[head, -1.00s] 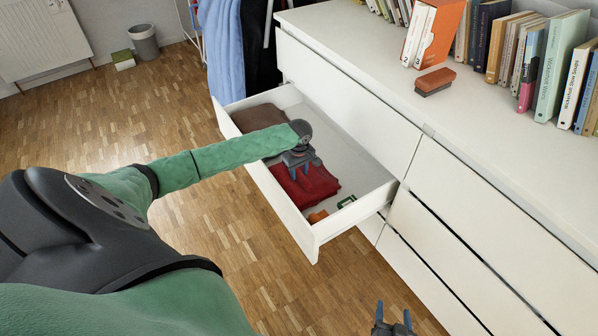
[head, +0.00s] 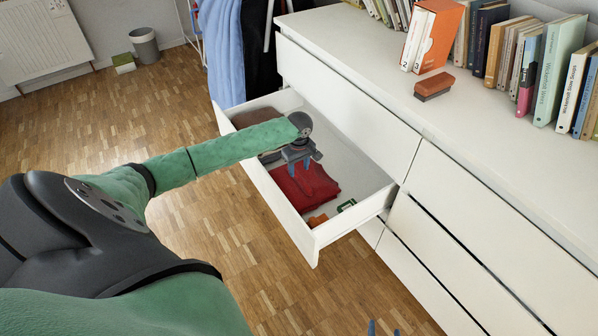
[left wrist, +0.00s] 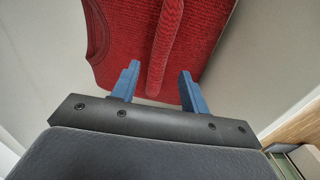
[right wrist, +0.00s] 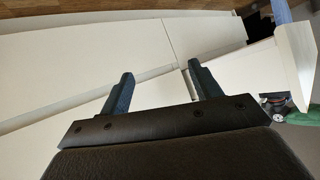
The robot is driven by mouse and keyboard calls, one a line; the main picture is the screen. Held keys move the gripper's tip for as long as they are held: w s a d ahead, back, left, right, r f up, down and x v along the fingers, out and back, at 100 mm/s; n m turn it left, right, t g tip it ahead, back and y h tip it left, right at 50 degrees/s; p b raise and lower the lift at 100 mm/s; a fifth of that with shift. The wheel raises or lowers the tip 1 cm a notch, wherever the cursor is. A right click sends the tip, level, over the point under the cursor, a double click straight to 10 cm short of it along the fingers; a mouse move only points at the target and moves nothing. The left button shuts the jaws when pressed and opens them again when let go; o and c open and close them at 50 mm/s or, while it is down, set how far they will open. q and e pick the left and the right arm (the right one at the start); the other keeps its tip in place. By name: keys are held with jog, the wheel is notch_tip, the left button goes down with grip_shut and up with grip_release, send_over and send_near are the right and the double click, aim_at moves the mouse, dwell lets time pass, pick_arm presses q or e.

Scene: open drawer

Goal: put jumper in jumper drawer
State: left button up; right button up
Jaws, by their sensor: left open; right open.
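A red folded jumper (head: 304,186) lies in the open white drawer (head: 290,214), towards its front right part. My left gripper (head: 304,166) is open and over the jumper's far edge. In the left wrist view the red jumper (left wrist: 160,45) lies beyond the open fingers (left wrist: 158,88), with a raised fold running between them; I see no grip on it. A brown folded cloth (head: 258,118) lies at the drawer's far left end, partly hidden by my left arm. My right gripper (head: 384,330) is open and empty at the bottom edge, mostly out of the head view.
A small orange item (head: 317,220) and a green item (head: 346,205) lie in the drawer's right end. The white dresser (head: 460,130) carries books (head: 561,70) and a brown brush-like block (head: 434,86). Wood floor (head: 110,125) is clear on the left.

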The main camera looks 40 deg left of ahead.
pick_arm(q)
notch_tip(320, 180, up, 8)
jog(key=p, duration=0.1)
jog(key=shift+f, duration=0.2)
pick_arm(e)
jog(key=s+d+f+g, duration=0.1)
jog(key=s+f+g, duration=0.2)
jog(key=s+f, duration=0.4)
jog(key=shift+s+f+g+h, duration=0.2)
jog(key=shift+f+g+h, duration=0.1)
jog(key=shift+f, duration=0.2)
